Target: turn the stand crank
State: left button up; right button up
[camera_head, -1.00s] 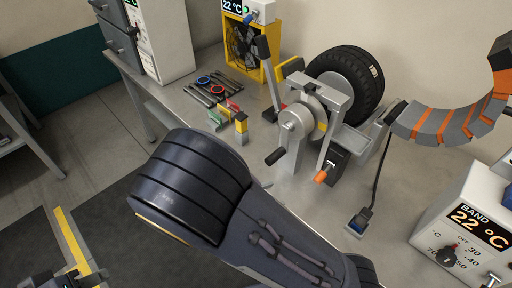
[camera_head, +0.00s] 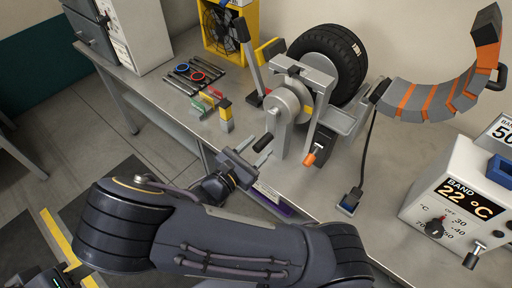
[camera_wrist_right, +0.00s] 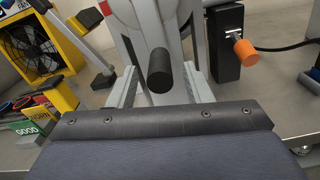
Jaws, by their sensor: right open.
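The stand crank is a grey disc (camera_head: 283,106) on the front of the tyre stand, with a black handle (camera_head: 263,143) pointing out at its lower left. My right gripper (camera_head: 256,150) is open just below and in front of this handle. In the right wrist view the black handle (camera_wrist_right: 160,70) appears between the two spread fingers (camera_wrist_right: 161,84), with space on both sides. It is not gripped; whether it lies within finger depth I cannot tell. My left gripper (camera_head: 45,281) is partly cut off at the bottom left, and its jaws are unclear.
A black tyre (camera_head: 334,58) is mounted behind the stand. An orange-tipped lever (camera_head: 309,158) sits right of the crank. A grey-orange curved band (camera_head: 440,95) and temperature box (camera_head: 458,200) stand to the right. Coloured blocks (camera_head: 217,105) and tools lie left.

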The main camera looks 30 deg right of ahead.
grip_shut()
jog(key=n+p, duration=0.1)
jog(key=s+n+p, duration=0.1)
jog(key=s+d+n+p, duration=0.1)
jog(key=n+p, duration=0.1)
jog(key=shift+s+r, duration=0.2)
jog(key=shift+r, duration=0.05)
dwell(0.4)
grip_release()
jog(key=shift+a, duration=0.1)
